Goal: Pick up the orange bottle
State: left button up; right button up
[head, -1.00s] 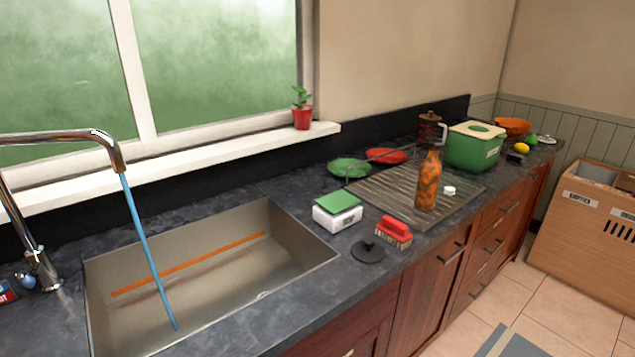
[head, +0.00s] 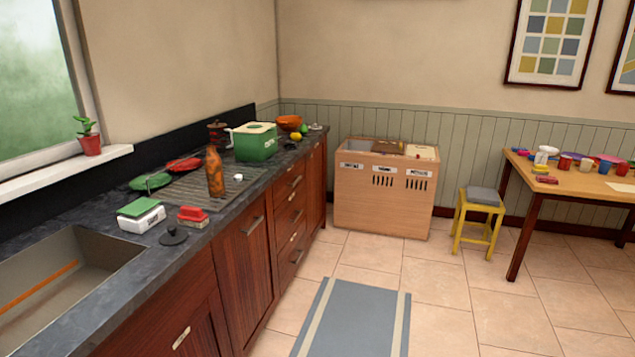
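The orange bottle (head: 215,172) stands upright on the grooved drying mat (head: 186,191) on the dark counter, left of centre in the head view. It is mottled orange and brown with a narrow neck. Neither of my grippers is in view.
Near the bottle are a green box (head: 255,142), a red brush (head: 192,216), a white scale with green top (head: 141,215) and a black lid (head: 174,236). The sink (head: 70,285) is at left. Wooden bins (head: 383,190), a yellow stool (head: 478,222) and a table (head: 560,183) stand beyond. Floor around the grey rug (head: 352,318) is clear.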

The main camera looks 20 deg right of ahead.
aim_at(213, 164)
jog(key=u, duration=1)
jog(key=k, duration=0.15)
jog(key=z, duration=1.75)
jog(key=i, duration=1.9)
jog(key=u, duration=1.65)
jog(key=i, duration=0.9)
jog(key=u, duration=0.85)
